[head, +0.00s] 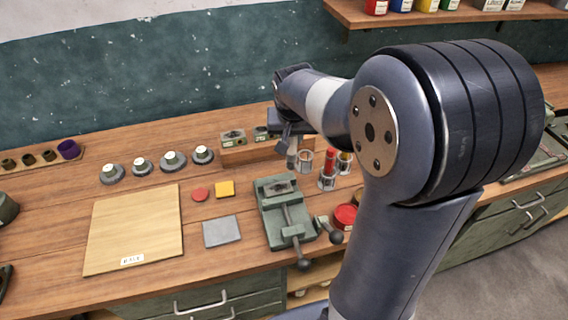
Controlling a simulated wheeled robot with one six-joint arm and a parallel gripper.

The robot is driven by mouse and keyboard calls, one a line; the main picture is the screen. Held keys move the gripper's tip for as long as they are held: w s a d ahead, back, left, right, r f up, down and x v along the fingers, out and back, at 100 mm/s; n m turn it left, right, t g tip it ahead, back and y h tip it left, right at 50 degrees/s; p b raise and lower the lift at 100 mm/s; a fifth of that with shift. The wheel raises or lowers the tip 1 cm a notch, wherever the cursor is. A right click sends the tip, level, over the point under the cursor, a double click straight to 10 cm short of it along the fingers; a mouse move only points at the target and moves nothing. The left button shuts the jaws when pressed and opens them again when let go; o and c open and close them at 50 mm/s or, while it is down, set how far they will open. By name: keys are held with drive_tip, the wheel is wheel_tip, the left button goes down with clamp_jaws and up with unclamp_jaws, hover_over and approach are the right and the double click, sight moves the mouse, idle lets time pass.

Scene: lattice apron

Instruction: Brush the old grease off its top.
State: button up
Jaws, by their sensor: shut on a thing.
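My gripper (286,132) is above the back of the workbench, right of the picture's middle. It is small and partly hidden by my own arm. It is shut on a small grey object, too small and covered to name. A green machine vise (270,208) stands at the middle front of the bench, with a dark block between its jaws. Tool cups (327,181) stand to its right, one with a red-handled item in it. I cannot make out grease on any top.
A pale wooden board (134,229) with a label lies at left. A grey square plate (222,231), a red disc (200,195) and a yellow square (224,189) lie between it and the vise. Several round grey-based pieces (173,161) stand behind. A red tin (344,215) is right of the vise.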

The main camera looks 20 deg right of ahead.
drive_tip(key=shift+f+b, duration=0.25)
drive_tip(key=shift+b, duration=1.1)
drive_tip(key=shift+b, duration=0.5)
